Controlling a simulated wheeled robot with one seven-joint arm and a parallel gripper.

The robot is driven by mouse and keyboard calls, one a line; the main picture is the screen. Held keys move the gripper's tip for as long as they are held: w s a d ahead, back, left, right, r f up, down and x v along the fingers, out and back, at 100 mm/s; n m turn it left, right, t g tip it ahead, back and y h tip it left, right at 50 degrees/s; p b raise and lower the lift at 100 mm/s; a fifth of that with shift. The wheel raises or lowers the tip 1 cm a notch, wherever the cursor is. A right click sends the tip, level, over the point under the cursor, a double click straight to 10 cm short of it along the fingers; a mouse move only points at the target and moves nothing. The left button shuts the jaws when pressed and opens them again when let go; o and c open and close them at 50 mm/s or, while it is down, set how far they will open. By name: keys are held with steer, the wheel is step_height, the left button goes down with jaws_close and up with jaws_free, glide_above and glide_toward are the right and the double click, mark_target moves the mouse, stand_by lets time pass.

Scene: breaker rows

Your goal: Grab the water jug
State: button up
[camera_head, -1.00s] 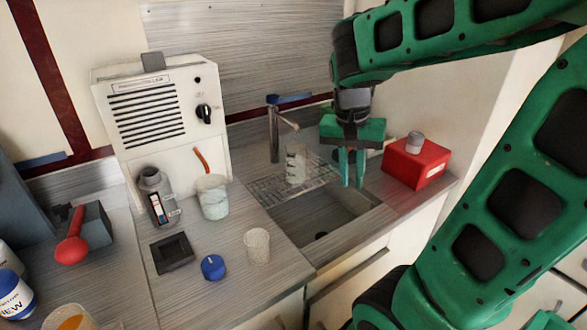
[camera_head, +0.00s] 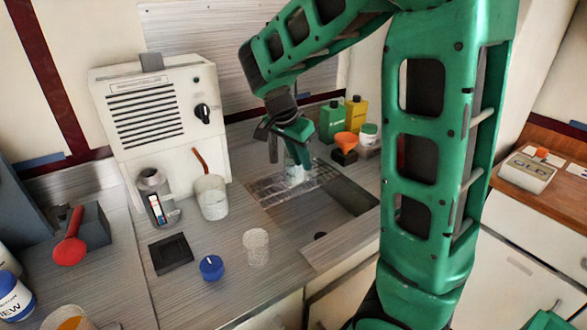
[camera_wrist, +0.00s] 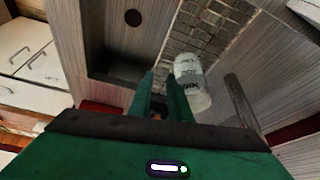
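A clear container with a printed label stands on the metal drying rack; I take it to be the water jug (camera_head: 297,172). In the head view my gripper (camera_head: 286,158) is over the rack at this jug and partly covers it. In the wrist view the jug (camera_wrist: 191,82) is just right of my two green fingers (camera_wrist: 160,80), not between them. A narrow gap shows between the fingers, and they hold nothing. I cannot tell whether the right finger touches the jug.
The sink (camera_head: 318,217) lies in front of the rack (camera_head: 262,190); its faucet (camera_wrist: 240,98) is close by in the wrist view. Bottles (camera_head: 332,122) and an orange funnel (camera_head: 346,141) stand behind right.

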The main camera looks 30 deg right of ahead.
steer(key=shift+x, duration=2.65)
jaws_close()
steer(key=shift+r, duration=0.3)
steer(key=s+r, duration=0.3)
steer(key=s, duration=1.5)
steer(key=shift+d, duration=0.3)
